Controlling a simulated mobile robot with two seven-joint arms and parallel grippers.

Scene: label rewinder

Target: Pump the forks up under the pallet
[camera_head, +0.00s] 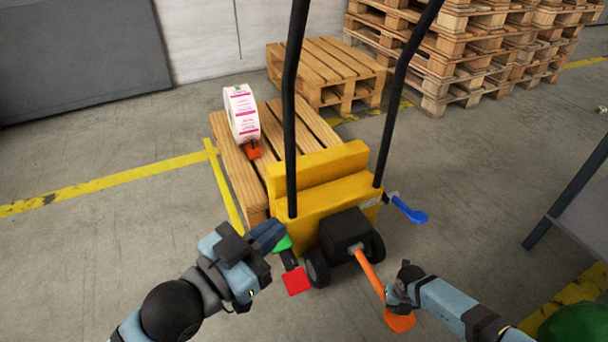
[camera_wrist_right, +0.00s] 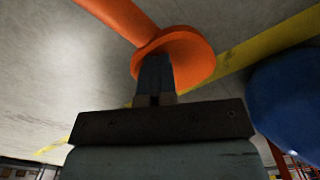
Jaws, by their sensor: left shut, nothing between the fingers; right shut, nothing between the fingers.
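A yellow pallet truck (camera_head: 325,190) with two tall black handle bars stands against a wooden pallet (camera_head: 238,185). Its forks are hidden under the pallet. An orange pump lever (camera_head: 370,268) slopes down from a black housing and ends in a round orange pad (camera_head: 400,321). My right gripper (camera_head: 392,294) is shut and empty beside the lever's lower end. In the right wrist view, its closed fingertips (camera_wrist_right: 154,72) overlap the orange pad (camera_wrist_right: 190,50); I cannot tell whether they touch. My left gripper (camera_head: 268,236) is shut and empty near the green pedal (camera_head: 283,243).
A red pedal (camera_head: 297,281) sits low beside the truck's wheel, and a blue lever (camera_head: 409,210) sticks out right. A label roll (camera_head: 242,113) stands on the pallet. Another pallet (camera_head: 328,70) and pallet stacks (camera_head: 470,50) are behind. The floor at left is clear.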

